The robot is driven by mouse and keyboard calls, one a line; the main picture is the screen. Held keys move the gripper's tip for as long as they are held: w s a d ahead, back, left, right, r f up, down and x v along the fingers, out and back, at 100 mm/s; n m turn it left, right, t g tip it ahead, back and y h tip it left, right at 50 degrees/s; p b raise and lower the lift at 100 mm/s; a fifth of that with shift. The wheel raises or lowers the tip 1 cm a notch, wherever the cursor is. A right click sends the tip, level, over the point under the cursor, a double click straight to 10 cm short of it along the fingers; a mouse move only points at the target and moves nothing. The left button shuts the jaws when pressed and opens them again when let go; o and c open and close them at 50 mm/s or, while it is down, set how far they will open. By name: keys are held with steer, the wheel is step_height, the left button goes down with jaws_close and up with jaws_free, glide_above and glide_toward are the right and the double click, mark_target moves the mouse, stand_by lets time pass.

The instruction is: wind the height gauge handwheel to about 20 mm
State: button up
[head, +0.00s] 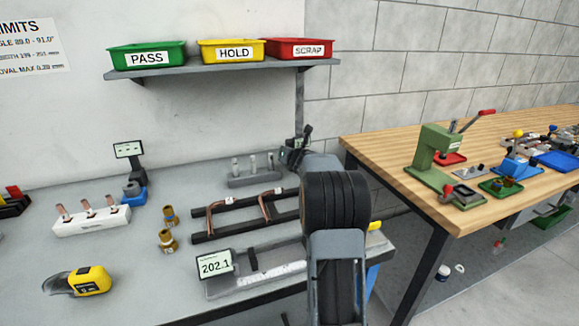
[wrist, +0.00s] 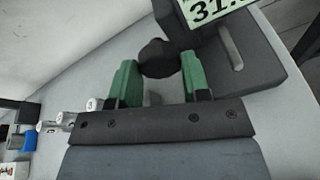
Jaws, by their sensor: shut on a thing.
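The height gauge handwheel is a dark, lobed knob (wrist: 158,58) in the upper middle of the wrist view. My gripper (wrist: 160,66) has its two green fingers on either side of the knob and is shut on it. The gauge's display (wrist: 214,8) sits just above and right of the knob, cut by the top edge. Its digits begin with 31; the rest is cut off. The gauge's dark grey base (wrist: 245,60) lies right of the knob. In the head view, my arm reaches to the back of the grey bench, and the handwheel is hidden there.
A block with metal pins (head: 252,178) stands left of my gripper. Dark rails with copper tubes (head: 240,215) and a measuring bar with a 202.1 display (head: 214,264) lie nearer. A shelf (head: 225,68) with three bins hangs above. A wooden bench (head: 380,150) stands right.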

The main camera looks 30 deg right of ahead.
steer(key=n+h+b, duration=0.1)
steer(key=b, duration=0.2)
steer(key=n+b, duration=0.2)
steer(key=b, duration=0.1)
steer(key=shift+f+h, duration=0.4)
steer(key=n+h+b, duration=0.1)
steer(key=n+b, duration=0.1)
steer(key=b, duration=0.1)
steer(key=shift+a+r+n, duration=0.1)
steer(key=shift+n, duration=0.2)
steer(key=shift+n+b, duration=0.5)
steer(key=shift+b, duration=0.25)
steer(key=shift+r+h, duration=0.2)
steer(key=shift+h, duration=0.1)
steer(key=o, duration=0.9)
steer(key=b+v, duration=0.1)
steer(key=v, duration=1.2)
steer(key=shift+s+a+r, duration=0.15)
steer(key=shift+s+a, duration=0.05)
steer(key=shift+s, duration=0.1)
